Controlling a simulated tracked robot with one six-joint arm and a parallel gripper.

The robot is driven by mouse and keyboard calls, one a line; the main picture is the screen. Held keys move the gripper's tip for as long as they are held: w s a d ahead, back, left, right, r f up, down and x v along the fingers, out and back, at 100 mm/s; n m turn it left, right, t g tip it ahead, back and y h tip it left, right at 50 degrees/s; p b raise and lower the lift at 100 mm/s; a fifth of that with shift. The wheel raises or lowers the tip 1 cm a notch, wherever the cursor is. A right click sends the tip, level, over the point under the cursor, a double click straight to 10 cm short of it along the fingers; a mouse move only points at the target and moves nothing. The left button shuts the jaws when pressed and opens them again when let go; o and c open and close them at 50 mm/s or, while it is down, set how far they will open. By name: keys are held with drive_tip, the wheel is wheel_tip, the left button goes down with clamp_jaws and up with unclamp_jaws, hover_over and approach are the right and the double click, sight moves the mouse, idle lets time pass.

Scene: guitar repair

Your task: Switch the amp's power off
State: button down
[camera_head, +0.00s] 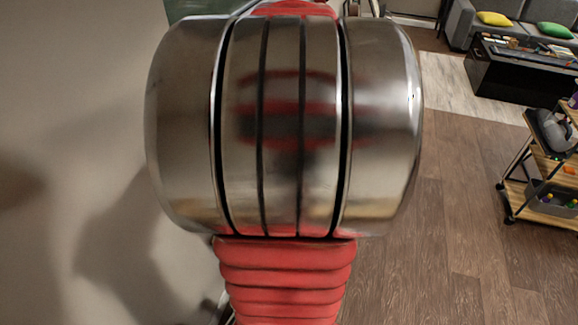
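No amp and no power switch can be made out in the head view. My own arm, a large shiny metal joint with a red ribbed sleeve below it, fills the middle of the picture and hides what is behind it. My gripper is not visible, so I cannot see whether it is open or shut or where it is.
A wheeled cart (543,187) with wooden shelves stands on the wood floor (440,200) at right. Behind it are a dark low table (510,78), a pale rug (460,90) and a grey sofa (457,22). A plain wall (70,120) is at left. The floor right of my arm is clear.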

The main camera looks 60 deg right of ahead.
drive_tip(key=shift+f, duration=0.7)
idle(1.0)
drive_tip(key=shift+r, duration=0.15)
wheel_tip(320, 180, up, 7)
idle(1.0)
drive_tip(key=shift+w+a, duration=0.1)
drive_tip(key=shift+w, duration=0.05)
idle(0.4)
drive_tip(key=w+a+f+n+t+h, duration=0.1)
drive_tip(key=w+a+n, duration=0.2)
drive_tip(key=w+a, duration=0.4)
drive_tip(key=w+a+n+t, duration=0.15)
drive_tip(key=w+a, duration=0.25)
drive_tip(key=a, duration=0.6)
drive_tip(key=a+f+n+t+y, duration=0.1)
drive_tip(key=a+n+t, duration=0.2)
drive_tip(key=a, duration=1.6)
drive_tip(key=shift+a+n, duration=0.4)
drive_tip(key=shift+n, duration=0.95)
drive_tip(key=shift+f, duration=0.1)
